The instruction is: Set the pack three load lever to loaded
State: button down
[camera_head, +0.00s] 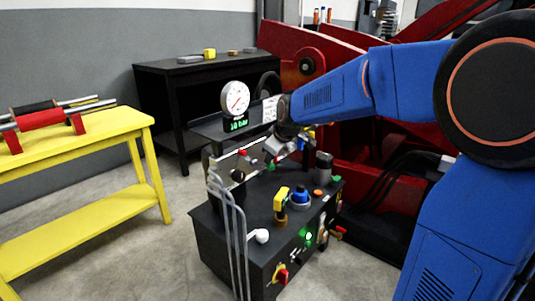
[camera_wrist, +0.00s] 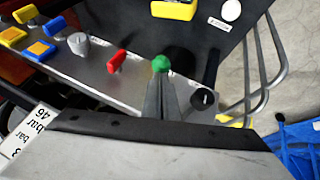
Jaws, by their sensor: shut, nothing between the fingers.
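My gripper (camera_head: 272,148) is shut and empty, above the back panel of the black cart. In the wrist view its closed fingers (camera_wrist: 162,88) point at a green-tipped lever or knob (camera_wrist: 160,64) on a grey metal panel (camera_wrist: 125,88). The fingertips overlap its lower side; I cannot tell if they touch. A red-tipped lever (camera_wrist: 116,60) stands to its left and a black round knob (camera_wrist: 204,98) to its right. No readable label shows which one is the pack three load lever, and I cannot read any lever's setting.
The black cart (camera_head: 225,225) carries a gauge (camera_head: 235,98), a yellow handle (camera_head: 281,197), a blue knob (camera_head: 299,196) and bent grey rails (camera_head: 241,225) at its left. A red machine (camera_head: 370,185) stands close behind. A yellow table (camera_head: 75,148) is at left, with clear floor between.

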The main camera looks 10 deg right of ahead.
aim_at(271, 170)
jog(key=shift+s+d+f, duration=0.15)
jog(key=shift+s+f, duration=0.05)
jog(key=shift+f, duration=0.35)
jog(key=shift+s+d+f, duration=0.1)
jog(key=shift+s+f, duration=0.1)
jog(key=shift+f, duration=0.3)
jog(key=shift+s+d+f, duration=0.15)
jog(key=shift+s+f, duration=0.05)
jog(key=shift+f, duration=0.35)
jog(key=shift+s+d+f, duration=0.15)
jog(key=shift+f, duration=1.6)
jog(key=shift+s+f, duration=0.1)
jog(key=shift+f, duration=0.05)
